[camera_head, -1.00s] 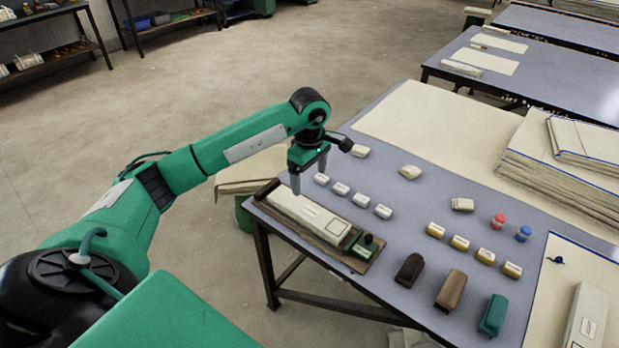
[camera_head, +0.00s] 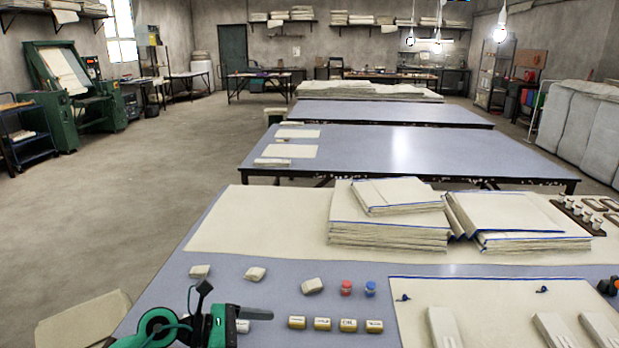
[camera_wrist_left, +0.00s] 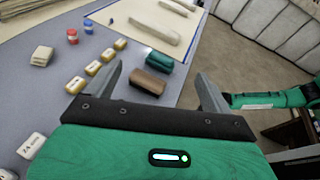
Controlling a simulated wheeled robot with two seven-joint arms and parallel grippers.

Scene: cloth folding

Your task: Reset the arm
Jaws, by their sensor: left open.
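My left gripper (camera_head: 257,314) is at the bottom of the head view, above the near table's left part, with its fingers pointing right. In the left wrist view my left gripper (camera_wrist_left: 160,84) is open, its two grey fingers apart with nothing held. Beyond the fingers lie a brown block (camera_wrist_left: 150,81) and a dark green block (camera_wrist_left: 159,60) on the table, apart from the gripper. A green arm link of mine (camera_wrist_left: 275,99) shows at the right of the wrist view; its gripper cannot be seen.
The near table (camera_head: 238,268) holds stacked cream cloth (camera_head: 385,235), several small labelled blocks (camera_head: 322,324), a red jar (camera_head: 346,288) and a blue jar (camera_head: 370,289). Pale long pieces (camera_head: 442,328) lie at the front right. Open floor (camera_head: 120,215) is at the left.

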